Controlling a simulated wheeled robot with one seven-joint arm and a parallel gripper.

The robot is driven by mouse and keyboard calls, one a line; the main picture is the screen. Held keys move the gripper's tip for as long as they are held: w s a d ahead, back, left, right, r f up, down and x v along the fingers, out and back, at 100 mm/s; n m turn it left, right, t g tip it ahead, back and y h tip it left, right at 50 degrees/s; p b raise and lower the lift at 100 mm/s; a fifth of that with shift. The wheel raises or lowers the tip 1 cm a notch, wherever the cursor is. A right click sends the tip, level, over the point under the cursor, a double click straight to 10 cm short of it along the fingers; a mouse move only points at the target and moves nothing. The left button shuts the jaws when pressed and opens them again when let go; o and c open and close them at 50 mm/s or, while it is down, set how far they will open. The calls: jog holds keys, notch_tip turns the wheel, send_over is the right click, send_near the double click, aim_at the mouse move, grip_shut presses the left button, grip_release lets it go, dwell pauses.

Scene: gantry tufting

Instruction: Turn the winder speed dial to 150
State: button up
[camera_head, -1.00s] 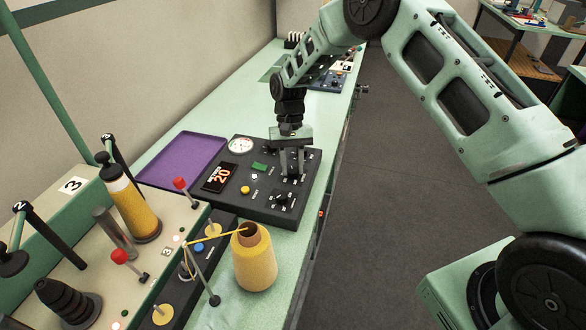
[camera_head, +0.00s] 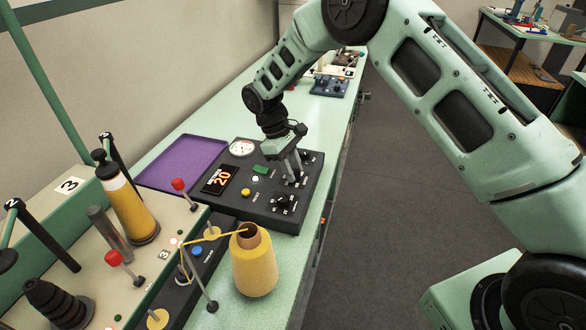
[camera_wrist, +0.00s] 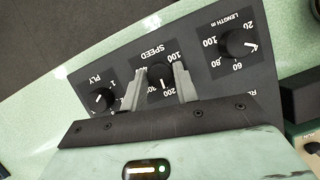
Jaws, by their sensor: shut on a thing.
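The speed dial (camera_wrist: 161,76) is a black knob marked SPEED in the wrist view, with a printed scale that includes 100, 200 and 300. Its pale pointer mark faces the lower edge of that view, near the 200 and 300 marks; the exact value is hard to tell. My gripper (camera_wrist: 160,86) is shut on this dial, one grey finger on each side. In the head view my gripper (camera_head: 293,168) reaches down onto the right part of the black control panel (camera_head: 262,208) and partly hides the dial. The red display (camera_head: 220,179) reads 20.
The length dial (camera_wrist: 239,44) and the ply dial (camera_wrist: 100,99) flank the speed dial. A round gauge (camera_head: 242,148) and yellow button (camera_head: 246,192) share the panel. A purple tray (camera_head: 180,162) lies behind; a yellow yarn cone (camera_head: 255,266) stands in front.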

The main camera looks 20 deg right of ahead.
jog(key=n+t, duration=0.1)
jog(key=n, duration=0.2)
jog(key=n+t+h, duration=0.1)
jog(key=n, duration=0.2)
jog(key=shift+s+a, duration=0.1)
jog(key=shift+s, duration=0.05)
jog(key=n+t, duration=0.1)
jog(key=n, duration=0.2)
jog(key=n+t, duration=0.1)
jog(key=n, duration=0.2)
jog(key=shift+s+t, duration=0.15)
jog(key=shift+t, duration=0.15)
jog(key=shift+n, duration=0.4)
jog(key=o, duration=1)
jog(key=b+v, duration=0.3)
jog(key=v, duration=1.4)
jog(key=shift+s+a+r, duration=0.1)
jog(key=shift+a+r, duration=0.05)
